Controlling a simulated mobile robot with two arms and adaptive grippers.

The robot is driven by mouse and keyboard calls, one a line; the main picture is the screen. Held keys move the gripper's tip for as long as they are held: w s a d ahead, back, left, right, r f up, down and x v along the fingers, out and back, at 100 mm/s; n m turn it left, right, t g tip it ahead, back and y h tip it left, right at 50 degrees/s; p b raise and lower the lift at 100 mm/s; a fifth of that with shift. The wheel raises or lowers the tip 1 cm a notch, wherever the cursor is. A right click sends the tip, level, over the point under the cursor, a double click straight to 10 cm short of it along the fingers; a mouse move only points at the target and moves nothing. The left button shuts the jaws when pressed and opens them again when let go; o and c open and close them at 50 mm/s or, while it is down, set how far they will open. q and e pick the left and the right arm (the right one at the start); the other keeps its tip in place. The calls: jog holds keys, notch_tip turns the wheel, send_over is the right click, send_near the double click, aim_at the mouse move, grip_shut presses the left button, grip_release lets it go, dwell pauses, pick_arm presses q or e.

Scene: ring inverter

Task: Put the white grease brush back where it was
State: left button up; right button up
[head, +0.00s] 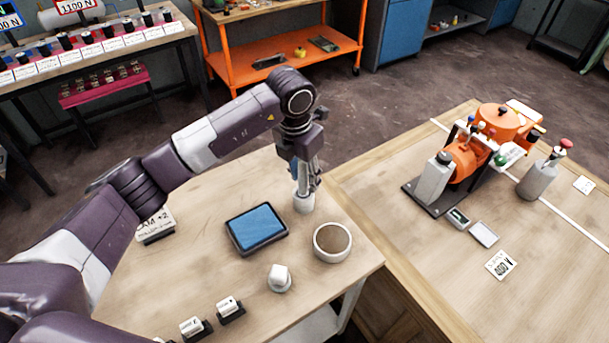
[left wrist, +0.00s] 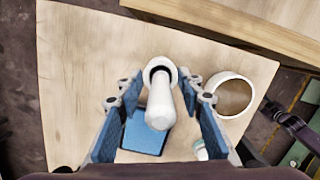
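The white grease brush (left wrist: 160,105) stands handle up in a small white round holder (head: 303,204) near the far right edge of the near table. The holder's rim and dark opening show in the left wrist view (left wrist: 159,63). My left gripper (head: 305,187) is right above the holder, pointing down. In the left wrist view its fingers (left wrist: 160,92) are spread on both sides of the brush handle, with a gap on each side. The brush's lower end is hidden inside the holder.
A dark tray with a blue pad (head: 256,229) and a round bowl with brown contents (head: 333,241) stand close to the holder. A white knob-like piece (head: 279,278) is nearer. Small labelled blocks (head: 230,307) sit at the front. An orange machine (head: 468,160) stands on the right table.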

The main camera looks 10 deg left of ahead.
pick_arm(q)
jog(key=shift+r, duration=0.1)
jog(key=shift+r+p, duration=0.25)
jog(key=shift+p, duration=0.05)
jog(key=r+b, duration=0.1)
jog(key=r, duration=0.2)
jog(key=s+r+b, duration=0.1)
jog(key=r, duration=0.3)
jog(key=r+b, duration=0.1)
jog(key=r, duration=0.2)
jog(key=shift+s+a+r, duration=0.15)
jog(key=shift+s+a, duration=0.05)
jog(key=shift+a, duration=0.2)
jog(key=shift+s+r, duration=0.1)
jog(key=shift+r, duration=0.55)
